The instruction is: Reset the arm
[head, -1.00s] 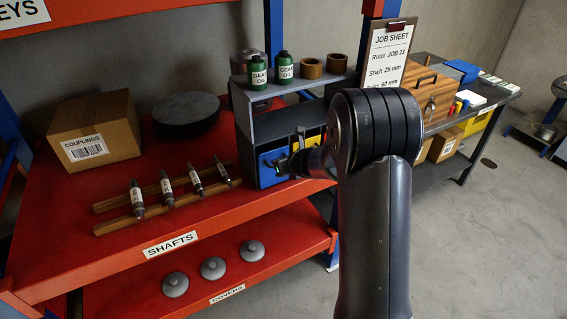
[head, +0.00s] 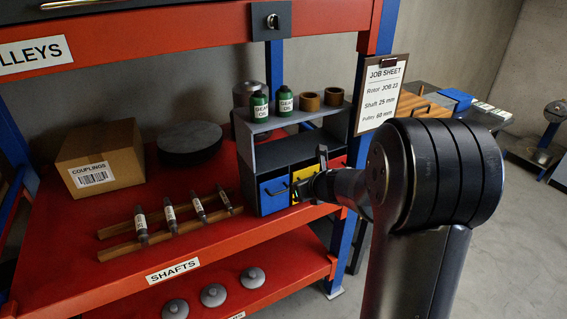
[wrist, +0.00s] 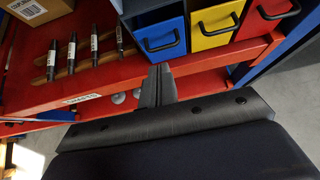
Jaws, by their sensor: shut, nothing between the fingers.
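My arm fills the right of the head view, and my gripper (head: 308,185) shows small at its far end, in front of the drawer unit (head: 262,158). In the wrist view my gripper (wrist: 157,86) has its fingers together with nothing between them. The fingers point toward the red shelf edge (wrist: 215,60), below the blue drawer (wrist: 160,38) and yellow drawer (wrist: 214,24). I cannot tell the exact gap to the shelf. The red drawer (wrist: 272,12) is right of them.
Several labelled shafts (head: 170,215) rest on wooden rails at the shelf's left. A couplings box (head: 98,162) stands behind them. Grey covers (head: 213,295) lie on the lower shelf. Gear oil bottles (head: 260,107) stand above the drawers. The job sheet (head: 382,92) hangs beside the blue post.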

